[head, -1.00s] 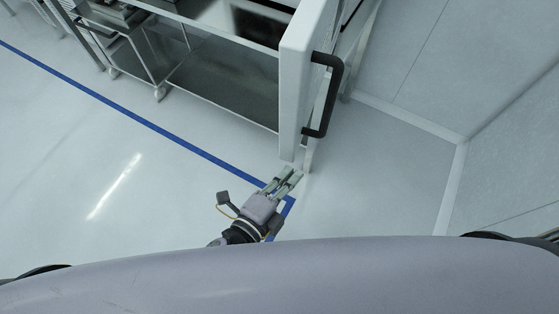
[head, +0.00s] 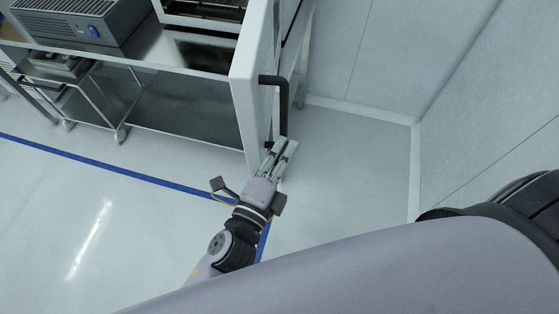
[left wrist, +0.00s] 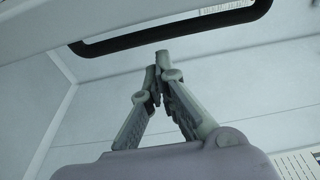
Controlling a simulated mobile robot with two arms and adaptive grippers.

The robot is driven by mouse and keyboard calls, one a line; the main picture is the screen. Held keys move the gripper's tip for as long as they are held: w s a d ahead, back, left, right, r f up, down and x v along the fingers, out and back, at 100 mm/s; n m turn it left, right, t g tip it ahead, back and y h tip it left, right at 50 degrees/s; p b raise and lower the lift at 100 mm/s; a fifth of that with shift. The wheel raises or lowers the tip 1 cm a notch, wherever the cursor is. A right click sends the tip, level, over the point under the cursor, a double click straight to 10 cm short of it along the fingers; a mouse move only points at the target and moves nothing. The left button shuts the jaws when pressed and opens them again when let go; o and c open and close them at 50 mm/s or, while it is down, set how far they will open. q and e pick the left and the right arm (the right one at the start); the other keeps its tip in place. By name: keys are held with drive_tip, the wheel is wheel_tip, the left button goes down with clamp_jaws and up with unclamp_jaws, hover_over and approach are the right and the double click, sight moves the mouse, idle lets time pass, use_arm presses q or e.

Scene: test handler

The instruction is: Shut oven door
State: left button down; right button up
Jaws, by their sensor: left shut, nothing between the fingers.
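The oven door (head: 252,88) is a thick white panel that stands open, swung out toward me from the oven (head: 208,12) at the top of the head view. A black bar handle (head: 284,108) is on its right face. My left gripper (head: 283,147) is shut and empty. In the head view its fingertips overlap the handle's lower end, and I cannot tell whether they touch. In the left wrist view the handle (left wrist: 180,32) spans above the shut fingertips (left wrist: 159,62), with a small gap in the picture. My right gripper is not in view.
The oven stands on a steel bench (head: 150,45) with a lower shelf. Pale walls (head: 380,60) close off the right. The floor (head: 345,150) right of the door is clear.

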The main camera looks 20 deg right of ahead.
use_arm(q)
drive_tip(key=shift+w+a+p, duration=0.15)
drive_tip(key=shift+w+a, duration=0.1)
drive_tip(key=shift+a, duration=0.55)
drive_tip(key=shift+w+a+p, duration=0.15)
drive_tip(key=shift+w+a, duration=0.1)
drive_tip(key=shift+a, duration=0.55)
drive_tip(key=shift+f, duration=0.1)
